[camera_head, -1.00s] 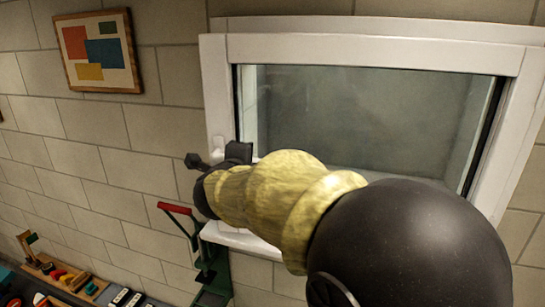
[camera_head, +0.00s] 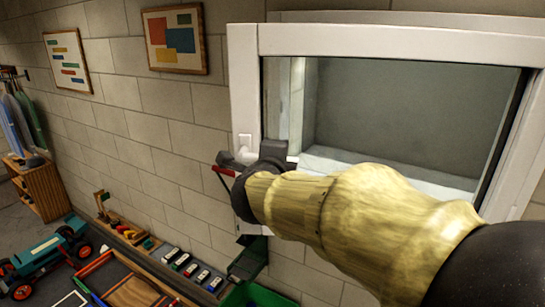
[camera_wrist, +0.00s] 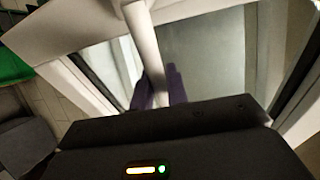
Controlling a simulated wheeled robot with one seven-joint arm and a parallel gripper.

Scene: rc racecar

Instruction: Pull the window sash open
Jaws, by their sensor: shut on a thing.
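The window sash (camera_head: 243,85) is a white frame around a pane of glass. Its top and left edges stand out in front of the outer frame (camera_head: 400,17), so it looks ajar; how far I cannot tell. A white handle (camera_head: 240,156) is on the sash's left side. My gripper (camera_head: 270,157) is at this handle, shut on it, and my forearm covers the sash's lower part. In the wrist view, the dark fingers of my gripper (camera_wrist: 158,88) are around the pale bar of the handle (camera_wrist: 145,45).
Two framed pictures (camera_head: 176,39) (camera_head: 67,62) hang on the block wall to the left. Below are a red-handled green tool (camera_head: 248,260), a shelf of small items (camera_head: 190,268) and a teal model car (camera_head: 48,258).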

